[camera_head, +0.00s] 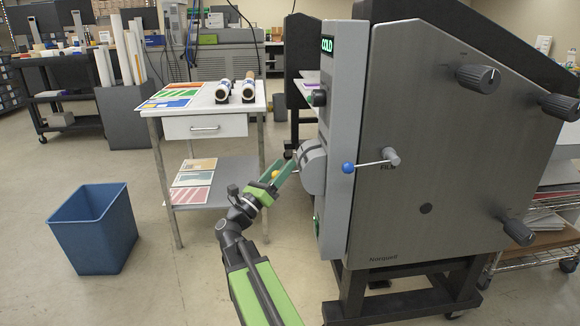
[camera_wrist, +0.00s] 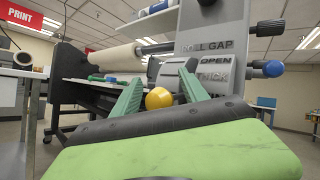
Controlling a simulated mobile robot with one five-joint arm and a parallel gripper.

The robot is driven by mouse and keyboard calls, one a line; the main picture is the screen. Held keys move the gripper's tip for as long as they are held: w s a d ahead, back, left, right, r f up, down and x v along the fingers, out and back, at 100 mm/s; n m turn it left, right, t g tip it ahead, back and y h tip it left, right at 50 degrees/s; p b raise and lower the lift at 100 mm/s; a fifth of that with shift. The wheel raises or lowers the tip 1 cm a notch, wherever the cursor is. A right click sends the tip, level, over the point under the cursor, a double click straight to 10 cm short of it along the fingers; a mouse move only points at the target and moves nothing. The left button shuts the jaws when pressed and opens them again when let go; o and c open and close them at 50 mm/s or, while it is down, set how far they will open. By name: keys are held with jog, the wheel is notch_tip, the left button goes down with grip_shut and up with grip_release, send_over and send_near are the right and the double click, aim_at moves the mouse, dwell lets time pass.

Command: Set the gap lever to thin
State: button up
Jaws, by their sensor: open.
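The laminator (camera_head: 440,140) stands at the right of the head view. Its side panel carries a grey round hub (camera_head: 313,166). A yellow ball knob (camera_head: 275,174), apparently the gap lever's end, shows by the hub; it also shows in the wrist view (camera_wrist: 158,98). My gripper (camera_head: 283,168) is open, with its green fingers either side of the knob in the wrist view (camera_wrist: 161,80). I cannot tell whether they touch it. The panel reads "ROLL GAP" (partly hidden), "OPEN" and "THICK" (camera_wrist: 213,77). No thin mark is visible; the lever's shaft is hidden.
A blue-knobbed lever (camera_head: 348,168) marked "FILM" sticks out right of the hub. A white cart (camera_head: 205,127) with rolls and sheets stands left, and a blue bin (camera_head: 93,228) on the floor. Floor between them is clear.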

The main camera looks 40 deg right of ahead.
jog(key=b+v, duration=0.8)
jog(key=v, duration=0.9)
jog(key=shift+a, duration=0.2)
